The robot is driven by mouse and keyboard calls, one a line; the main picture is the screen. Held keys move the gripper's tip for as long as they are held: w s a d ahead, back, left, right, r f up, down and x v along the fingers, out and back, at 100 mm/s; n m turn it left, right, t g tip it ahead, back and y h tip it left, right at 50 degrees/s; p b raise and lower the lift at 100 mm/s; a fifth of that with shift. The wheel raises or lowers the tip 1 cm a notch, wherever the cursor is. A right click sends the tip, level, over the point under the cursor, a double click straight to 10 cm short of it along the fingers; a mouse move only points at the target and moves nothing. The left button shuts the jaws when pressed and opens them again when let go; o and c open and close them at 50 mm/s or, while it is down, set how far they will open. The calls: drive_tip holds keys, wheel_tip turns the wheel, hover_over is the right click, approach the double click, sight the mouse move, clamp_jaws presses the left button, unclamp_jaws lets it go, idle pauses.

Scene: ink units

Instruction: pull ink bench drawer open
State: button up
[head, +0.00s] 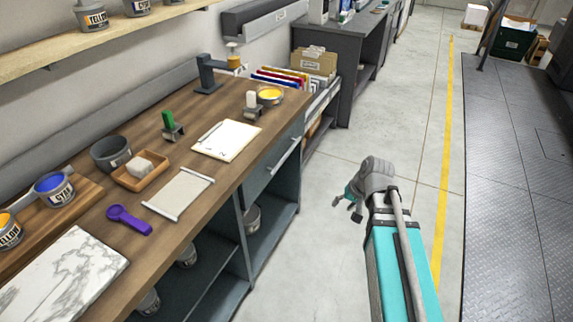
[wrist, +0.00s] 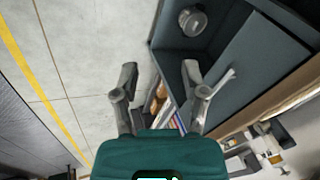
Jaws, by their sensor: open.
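The ink bench (head: 232,170) has a brown wooden top and a grey-blue frame on the left of the head view. Its drawer (head: 262,172) sits under the top at the far end, with its front flush with the frame and a pale bar handle (head: 285,155). In the wrist view the drawer front (wrist: 262,62) is at the right, and the handle (wrist: 222,82) is partly covered by my right finger. My gripper (head: 347,207) is open and empty, out over the floor to the right of the bench. The wrist view shows both fingers (wrist: 160,85) spread apart.
An open shelf under the drawer holds a grey pot (head: 252,218). On the bench top are a clipboard (head: 227,139), a purple scoop (head: 129,219) and a marble slab (head: 62,275). A file rack (head: 300,78) stands beyond the bench.

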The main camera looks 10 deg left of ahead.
drive_tip(key=w+a+f+m+t+y+b, duration=0.1)
drive_tip(key=w+a+f+t+y+b, duration=0.2)
drive_tip(key=w+b, duration=0.35)
drive_tip(key=w+a+f+m+t+y+b, duration=0.1)
drive_tip(key=w+a+f+y+b, duration=0.25)
drive_tip(key=w+a+b, duration=0.3)
drive_tip(key=m+t+y+b, duration=0.3)
drive_tip(key=m+t+b, duration=0.3)
drive_tip(key=b, duration=0.8)
approach(287, 154)
drive_tip(key=v, duration=0.4)
drive_tip(key=shift+w+a+f, duration=0.15)
drive_tip(key=shift+f, duration=0.3)
drive_tip(key=shift+a, duration=0.1)
drive_tip(key=x, duration=1.3)
drive_tip(key=shift+w+a, duration=0.15)
drive_tip(key=shift+w, duration=0.15)
clamp_jaws()
